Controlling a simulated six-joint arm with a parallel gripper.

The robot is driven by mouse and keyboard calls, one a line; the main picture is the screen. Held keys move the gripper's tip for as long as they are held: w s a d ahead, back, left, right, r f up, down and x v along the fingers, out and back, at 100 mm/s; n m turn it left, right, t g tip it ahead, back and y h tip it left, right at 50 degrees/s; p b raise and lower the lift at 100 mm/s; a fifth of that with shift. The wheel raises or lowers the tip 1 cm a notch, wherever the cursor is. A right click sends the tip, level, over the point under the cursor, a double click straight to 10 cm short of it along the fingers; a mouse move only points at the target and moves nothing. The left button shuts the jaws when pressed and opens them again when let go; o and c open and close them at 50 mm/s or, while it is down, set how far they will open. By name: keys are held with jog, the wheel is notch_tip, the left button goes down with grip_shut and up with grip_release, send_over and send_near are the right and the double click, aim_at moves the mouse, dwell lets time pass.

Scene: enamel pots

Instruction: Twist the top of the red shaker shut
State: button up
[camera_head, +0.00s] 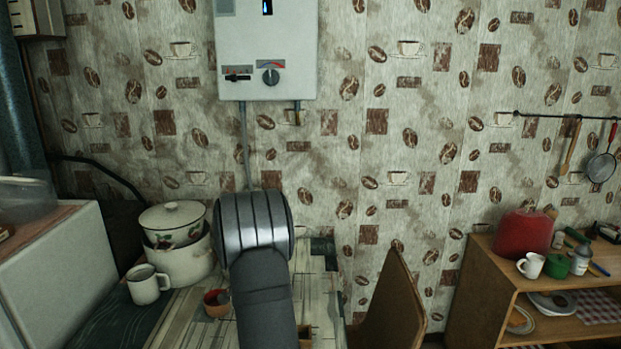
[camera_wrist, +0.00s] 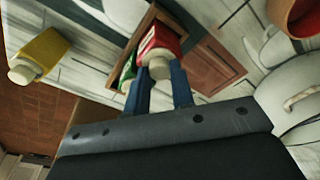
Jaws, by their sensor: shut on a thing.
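In the wrist view, the red shaker (camera_wrist: 158,43) has a pale top (camera_wrist: 158,68) turned toward my gripper. My gripper (camera_wrist: 161,78) has its two blue fingers on either side of that top and is shut on it. A green shaker (camera_wrist: 128,68) with a pale top is just left of the red one, partly hidden by the left finger. Whether the top sits tight on the red shaker cannot be told. In the head view, my arm hides the gripper and the shakers.
A yellow shaker (camera_wrist: 40,50) is at the left of the wrist view. A reddish bowl (camera_head: 216,303), a white mug (camera_head: 146,285) and stacked enamel pots (camera_head: 182,262) stand left of my arm. A chair (camera_head: 388,305) is at the right.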

jog(key=shift+m, duration=0.4)
jog(key=m, duration=0.3)
jog(key=shift+m+g, duration=0.3)
jog(key=shift+m, duration=0.1)
jog(key=o, duration=1.2)
jog(key=shift+o, duration=0.2)
jog(key=shift+r, duration=3.5)
